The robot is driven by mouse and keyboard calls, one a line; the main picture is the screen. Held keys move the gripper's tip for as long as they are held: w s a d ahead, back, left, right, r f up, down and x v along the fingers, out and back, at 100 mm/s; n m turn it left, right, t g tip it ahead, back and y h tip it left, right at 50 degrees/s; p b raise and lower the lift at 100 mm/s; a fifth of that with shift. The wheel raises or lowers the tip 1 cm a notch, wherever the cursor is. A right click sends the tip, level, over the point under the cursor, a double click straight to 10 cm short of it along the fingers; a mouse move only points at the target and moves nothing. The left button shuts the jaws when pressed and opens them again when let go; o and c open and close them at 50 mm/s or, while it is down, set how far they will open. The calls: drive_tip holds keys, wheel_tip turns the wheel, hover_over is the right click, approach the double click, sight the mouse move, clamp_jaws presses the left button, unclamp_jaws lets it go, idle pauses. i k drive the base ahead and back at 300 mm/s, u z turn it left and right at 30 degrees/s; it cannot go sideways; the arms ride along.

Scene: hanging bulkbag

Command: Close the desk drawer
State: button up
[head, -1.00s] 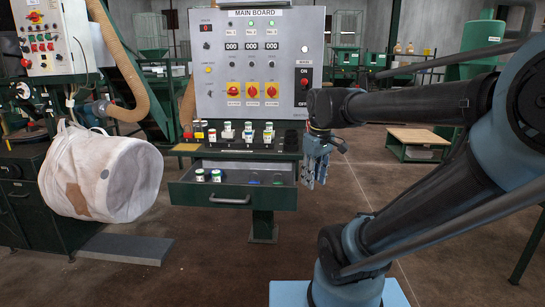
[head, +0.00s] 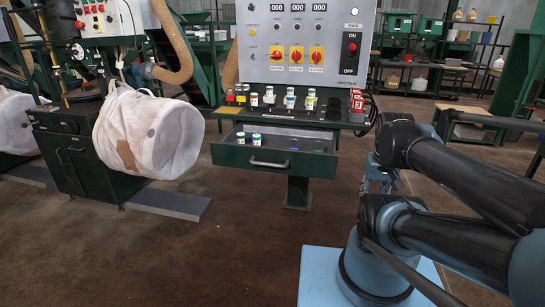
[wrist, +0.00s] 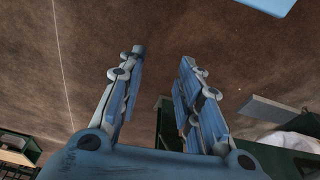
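The desk drawer (head: 232,156) is dark green with a metal handle (head: 269,163). It is pulled out below the desk top in the head view, and several small bottles lie or stand inside it. My gripper (head: 378,180) is to the right of the drawer and apart from it, partly hidden by my arm in the head view. In the wrist view my gripper (wrist: 160,65) has its two fingers spread with nothing between them, pointing over the brown floor. A dark green edge shows behind the right finger, but I cannot tell which part it is.
The desk (head: 345,122) holds several bottles under the main board (head: 300,40). A white bulk bag (head: 135,130) hangs at the left, above a grey slab (head: 165,203). The brown floor (head: 220,250) in front of the drawer is clear.

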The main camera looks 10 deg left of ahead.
sight(274, 155)
drive_tip(key=u, duration=0.8)
drive_tip(key=k, duration=1.75)
drive_tip(key=z, duration=0.85)
drive_tip(key=i, duration=1)
drive_tip(key=u, duration=0.05)
